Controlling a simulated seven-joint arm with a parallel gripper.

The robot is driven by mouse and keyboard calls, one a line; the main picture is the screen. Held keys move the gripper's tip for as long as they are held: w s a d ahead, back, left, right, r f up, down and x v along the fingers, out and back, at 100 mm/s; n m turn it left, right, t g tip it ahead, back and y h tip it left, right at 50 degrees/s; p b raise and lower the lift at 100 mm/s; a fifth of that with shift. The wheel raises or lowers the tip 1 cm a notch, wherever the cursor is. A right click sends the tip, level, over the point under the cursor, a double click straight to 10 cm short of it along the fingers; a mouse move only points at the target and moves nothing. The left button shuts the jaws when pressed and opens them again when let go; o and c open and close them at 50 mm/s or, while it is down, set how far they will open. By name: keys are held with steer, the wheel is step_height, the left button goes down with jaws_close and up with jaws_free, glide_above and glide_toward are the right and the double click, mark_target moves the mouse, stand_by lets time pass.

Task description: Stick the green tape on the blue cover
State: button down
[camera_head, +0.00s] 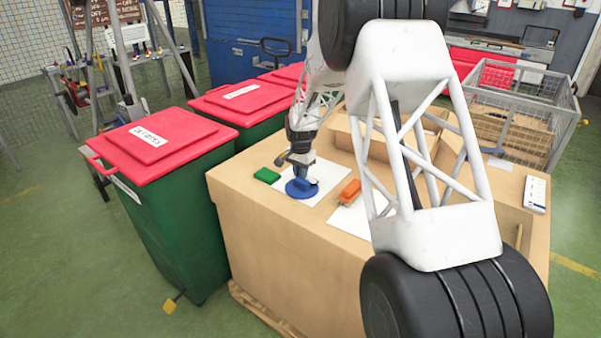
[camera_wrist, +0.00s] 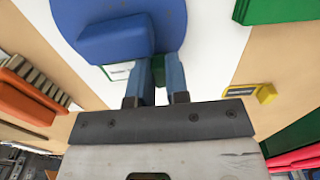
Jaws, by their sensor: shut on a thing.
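The blue cover (camera_head: 301,190) is a round blue disc lying on a white sheet on the box top. In the wrist view the blue cover (camera_wrist: 178,14) fills the upper middle, with a raised blue block on it. My gripper (camera_wrist: 158,80) is at the cover's near edge, its two blue fingers shut on a small green piece, the green tape (camera_wrist: 158,68), mostly hidden between them. Whether the tape touches the cover cannot be told. In the head view my gripper (camera_head: 301,176) points down over the cover; the tape is hidden there.
A green block (camera_head: 267,175) lies left of the cover. An orange holder (camera_head: 349,191) lies to its right. A small yellow item (camera_wrist: 264,92) sits near the sheet's edge. Green bins with red lids (camera_head: 160,136) stand left of the box. A wire cage (camera_head: 520,115) stands behind right.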

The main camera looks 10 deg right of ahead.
steer(key=shift+f, duration=0.5)
stand_by(1.2)
steer(key=c, duration=1)
jaws_free()
steer(key=shift+c, duration=0.2)
steer(key=shift+r, duration=0.15)
steer(key=shift+r, duration=3.8)
steer(key=shift+r, duration=0.1)
